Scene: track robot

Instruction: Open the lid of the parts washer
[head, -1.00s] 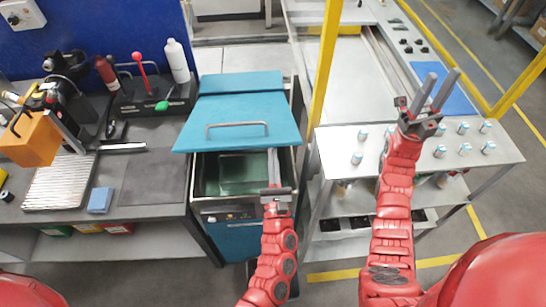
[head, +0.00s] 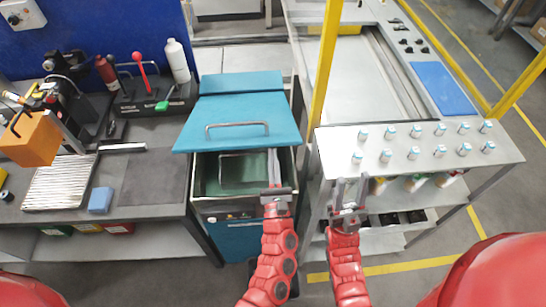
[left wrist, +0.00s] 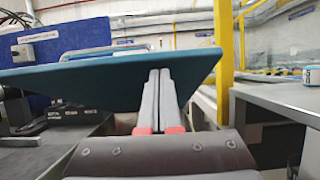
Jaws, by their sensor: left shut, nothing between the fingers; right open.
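The parts washer (head: 247,206) stands between two benches, with a teal lid (head: 243,112) that has a grey bar handle (head: 237,127). The lid is partly raised, its front edge lifted over the open tank, and it also shows tilted in the left wrist view (left wrist: 110,80). My left gripper (head: 272,158) is shut and empty. Its fingers reach under the lid's front right part, and in the left wrist view (left wrist: 158,85) their tips are at the lid's underside; contact cannot be told for sure. My right gripper (head: 351,182) is open and empty, right of the washer by the trolley's front edge.
A left bench (head: 150,180) holds an orange block (head: 30,139), a blue block (head: 100,200) and bottles. A white-topped trolley (head: 330,140) with several small capped jars stands at right. A yellow post (head: 326,60) rises behind the washer's right side.

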